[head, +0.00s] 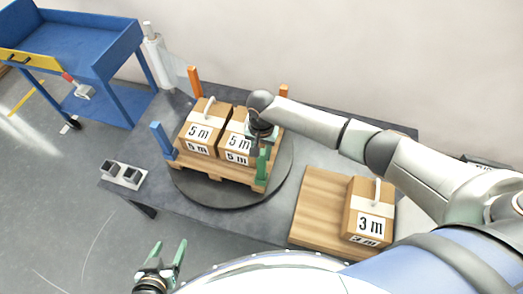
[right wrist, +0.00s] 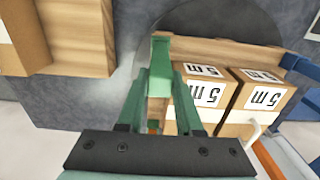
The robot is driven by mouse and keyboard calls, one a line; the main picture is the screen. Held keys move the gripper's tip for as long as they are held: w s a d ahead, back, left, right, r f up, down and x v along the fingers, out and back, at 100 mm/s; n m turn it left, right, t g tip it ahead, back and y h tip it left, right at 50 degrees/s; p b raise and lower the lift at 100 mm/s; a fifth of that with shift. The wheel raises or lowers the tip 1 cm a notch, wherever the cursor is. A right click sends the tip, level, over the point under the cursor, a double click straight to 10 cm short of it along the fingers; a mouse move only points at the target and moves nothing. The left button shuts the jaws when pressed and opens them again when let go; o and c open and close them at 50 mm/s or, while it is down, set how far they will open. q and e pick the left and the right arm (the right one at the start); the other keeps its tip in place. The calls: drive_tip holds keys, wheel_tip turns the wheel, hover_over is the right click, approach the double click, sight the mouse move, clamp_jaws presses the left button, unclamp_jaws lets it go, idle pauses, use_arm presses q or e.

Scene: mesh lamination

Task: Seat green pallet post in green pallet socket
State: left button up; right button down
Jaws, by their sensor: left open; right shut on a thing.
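The green pallet post (head: 263,166) is upright at the front right corner of the wooden pallet (head: 218,172). My right gripper (head: 262,147) is above that corner, shut on the post. In the right wrist view the post (right wrist: 160,52) sits between the two green fingers (right wrist: 160,95), beside the pallet edge. The green socket is hidden, so I cannot tell whether the post is in it. My left gripper (head: 168,258) is open and empty, low in front of the table.
Two cartons marked 5 m (head: 201,130) stand on the pallet, which rests on a round turntable (head: 200,190). Orange posts (head: 195,82) and a blue post (head: 162,140) rise at other corners. A 3 m carton (head: 370,212) sits on a wooden board (head: 318,207) at right. A grey double block (head: 123,174) lies left.

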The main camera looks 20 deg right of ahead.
drive_tip(key=c, duration=0.5)
unclamp_jaws()
wheel_tip(320, 180, up, 12)
drive_tip(key=p, duration=0.1)
drive_tip(key=shift+r, duration=0.25)
